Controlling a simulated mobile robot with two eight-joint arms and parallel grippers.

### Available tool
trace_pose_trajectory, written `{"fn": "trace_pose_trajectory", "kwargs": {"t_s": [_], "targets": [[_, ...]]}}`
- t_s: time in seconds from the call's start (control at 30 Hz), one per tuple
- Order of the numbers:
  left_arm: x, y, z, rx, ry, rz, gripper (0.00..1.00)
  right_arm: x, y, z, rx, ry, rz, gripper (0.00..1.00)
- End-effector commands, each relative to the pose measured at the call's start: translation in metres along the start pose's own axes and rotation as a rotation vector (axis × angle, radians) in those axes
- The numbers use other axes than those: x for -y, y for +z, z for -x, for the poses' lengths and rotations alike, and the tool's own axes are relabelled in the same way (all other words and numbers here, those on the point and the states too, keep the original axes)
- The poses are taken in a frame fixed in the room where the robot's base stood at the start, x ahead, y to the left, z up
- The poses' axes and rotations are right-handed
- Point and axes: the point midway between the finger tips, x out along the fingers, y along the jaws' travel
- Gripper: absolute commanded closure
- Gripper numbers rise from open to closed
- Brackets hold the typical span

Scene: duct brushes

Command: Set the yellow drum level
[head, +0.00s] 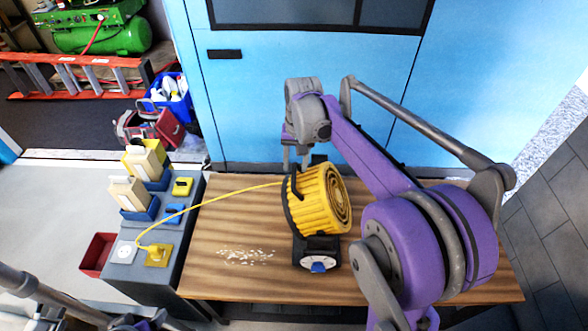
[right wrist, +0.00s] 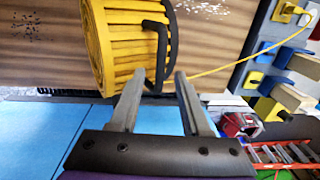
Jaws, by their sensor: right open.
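The yellow ribbed drum (head: 322,198) sits on a black stand (head: 317,246) on the wooden table and looks tilted, its round end face turned to the right. In the right wrist view the drum (right wrist: 110,45) fills the upper left, with a black bar handle (right wrist: 163,45) along its side. My right gripper (head: 295,168) is at the drum's back left. Its open fingers (right wrist: 160,76) straddle the end of the black handle in the wrist view; I cannot tell whether they touch it. My left gripper is not clearly visible; only arm parts show at lower left.
A yellow cable (head: 215,194) runs from the drum to a yellow plug block (head: 158,255) on a grey side bench (head: 165,278). Small pale bits (head: 246,256) lie on the table (head: 215,281) left of the stand. Blue cabinet doors (head: 260,110) stand behind.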

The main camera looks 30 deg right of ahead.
Motion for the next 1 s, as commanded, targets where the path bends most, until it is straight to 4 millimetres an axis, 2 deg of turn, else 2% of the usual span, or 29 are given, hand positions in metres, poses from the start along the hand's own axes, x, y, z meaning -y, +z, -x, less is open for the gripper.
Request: {"fn": "trace_pose_trajectory", "kwargs": {"t_s": [0.1,0.2,0.53,0.57,0.8,1.0], "targets": [[0.000,0.001,-0.001,0.001,0.000,0.000,0.21,0.000,0.000,-0.017,0.000,0.000,0.001,0.53],[0.000,0.001,-0.001,0.001,0.000,0.000,0.21,0.000,0.000,-0.025,0.000,0.000,0.001,0.53],[0.000,0.001,-0.001,0.001,0.000,0.000,0.21,0.000,0.000,-0.029,0.000,0.000,0.001,0.53],[0.000,0.001,-0.001,0.001,0.000,0.000,0.21,0.000,0.000,-0.029,0.000,0.000,0.001,0.55],[0.000,0.001,-0.001,0.001,0.000,0.000,0.21,0.000,0.000,-0.028,0.000,0.000,0.001,0.98],[0.000,0.001,-0.001,0.001,0.000,0.000,0.21,0.000,0.000,-0.028,0.000,0.000,0.001,1.00]]}}
